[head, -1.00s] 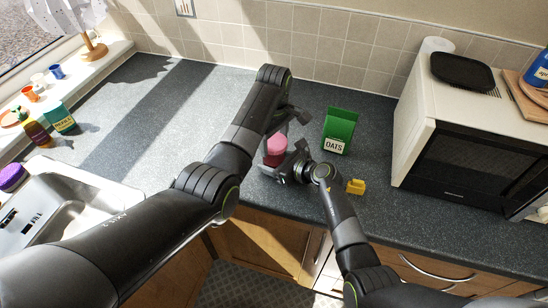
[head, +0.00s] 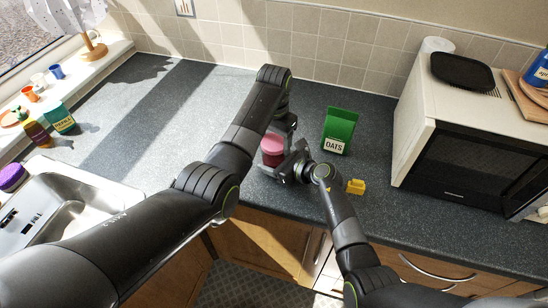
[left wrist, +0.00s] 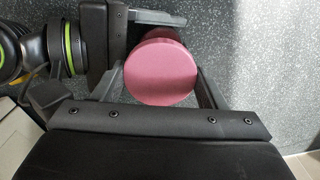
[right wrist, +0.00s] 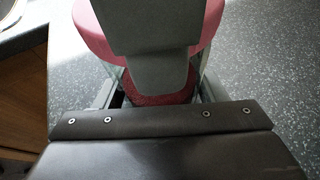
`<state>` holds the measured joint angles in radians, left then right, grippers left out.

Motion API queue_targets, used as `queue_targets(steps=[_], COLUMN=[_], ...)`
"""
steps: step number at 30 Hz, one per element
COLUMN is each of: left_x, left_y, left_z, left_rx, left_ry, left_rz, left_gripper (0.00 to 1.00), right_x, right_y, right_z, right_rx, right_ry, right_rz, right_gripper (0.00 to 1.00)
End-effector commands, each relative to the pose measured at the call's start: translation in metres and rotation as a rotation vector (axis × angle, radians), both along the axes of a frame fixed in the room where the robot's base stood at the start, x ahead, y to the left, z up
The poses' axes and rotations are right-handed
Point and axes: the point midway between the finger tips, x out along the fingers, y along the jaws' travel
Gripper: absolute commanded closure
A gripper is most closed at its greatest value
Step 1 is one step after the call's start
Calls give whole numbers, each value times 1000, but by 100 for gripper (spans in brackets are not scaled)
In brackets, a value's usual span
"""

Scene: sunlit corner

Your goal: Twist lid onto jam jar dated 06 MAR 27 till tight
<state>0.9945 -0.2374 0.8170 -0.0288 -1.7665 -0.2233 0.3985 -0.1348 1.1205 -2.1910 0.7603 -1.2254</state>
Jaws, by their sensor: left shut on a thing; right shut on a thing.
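A jar with a pink lid (head: 272,143) stands on the dark counter; its dark red body (head: 275,159) shows below. The lid fills the middle of the left wrist view (left wrist: 162,70) as a plain round top. My left gripper (left wrist: 160,82) is shut on the lid from above, one finger on each side. My right gripper (head: 292,163) is shut on the jar body (right wrist: 160,88) lower down. In the right wrist view a left finger hides much of the lid (right wrist: 90,28). No date is readable, and I cannot tell how tight the lid sits.
A green oats packet (head: 339,130) stands right of the jar. A small yellow object (head: 356,187) lies near my right gripper. A microwave (head: 460,130) stands at the right, a sink (head: 60,205) at the left. The counter left of my left arm is mostly clear.

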Motion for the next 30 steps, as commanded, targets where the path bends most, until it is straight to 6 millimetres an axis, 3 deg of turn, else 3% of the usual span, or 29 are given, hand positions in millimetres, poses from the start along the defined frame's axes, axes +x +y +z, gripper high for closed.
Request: queue_targets(steps=[24, 29, 30], left_x=[1, 1, 1], left_y=[1, 1, 1], left_z=[0, 0, 0], left_rx=[2, 3, 3], left_ry=[-1, -2, -2], left_rz=[-1299, -1334, -1334], left_gripper=[62, 62, 33], right_x=[0, 0, 0], right_y=[-1, -1, -1], right_z=[0, 0, 0], right_rx=[-1, -1, -1], right_ry=[1, 1, 1], right_rz=[0, 0, 0], right_gripper=[99, 99, 99])
